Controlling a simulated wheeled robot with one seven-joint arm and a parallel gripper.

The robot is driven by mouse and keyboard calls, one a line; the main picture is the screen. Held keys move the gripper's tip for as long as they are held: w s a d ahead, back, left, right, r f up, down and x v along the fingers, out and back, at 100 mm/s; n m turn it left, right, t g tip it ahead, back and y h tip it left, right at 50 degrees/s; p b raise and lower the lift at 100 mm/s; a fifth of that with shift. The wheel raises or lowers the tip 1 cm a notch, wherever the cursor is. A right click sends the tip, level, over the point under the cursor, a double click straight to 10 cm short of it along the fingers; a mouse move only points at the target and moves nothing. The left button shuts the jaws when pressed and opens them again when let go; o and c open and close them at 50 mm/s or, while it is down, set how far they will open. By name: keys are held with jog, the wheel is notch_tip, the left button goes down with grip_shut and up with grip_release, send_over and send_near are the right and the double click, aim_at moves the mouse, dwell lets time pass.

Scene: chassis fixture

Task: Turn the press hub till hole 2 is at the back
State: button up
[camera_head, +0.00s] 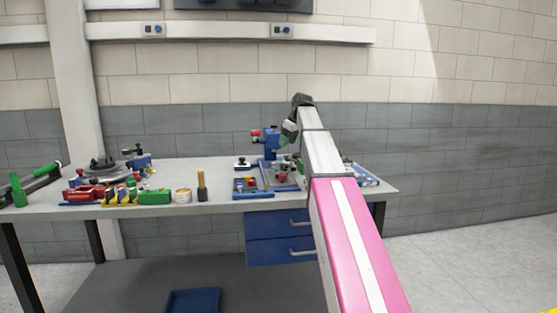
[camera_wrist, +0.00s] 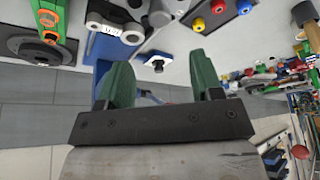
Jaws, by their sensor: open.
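A blue press-like stand (camera_head: 270,143) rises at the back of the bench, right of the middle. My gripper (camera_head: 287,138) is beside its upper right side in the head view, above the bench. In the wrist view my gripper (camera_wrist: 158,62) has its two green fingers wide apart, with nothing held between them. A grey linked metal part with round bosses (camera_wrist: 117,22) shows beyond the fingers at the top; I cannot tell if it is the press hub. No hole number can be read in either view.
The grey bench (camera_head: 222,187) carries a blue tray with coloured knobs (camera_head: 252,187), a yellow-handled brush (camera_head: 202,185), a green block (camera_head: 154,197) and a dark round fixture (camera_head: 104,167). A strip of bench between brush and tray is clear. Blue drawers (camera_head: 278,224) hang below.

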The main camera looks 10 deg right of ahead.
aim_at(280, 169)
jog(key=x, duration=1)
jog(key=shift+w+a+f, duration=0.1)
jog(key=shift+w+f, duration=0.05)
jog(key=shift+f, duration=0.25)
jog(key=c, duration=0.9)
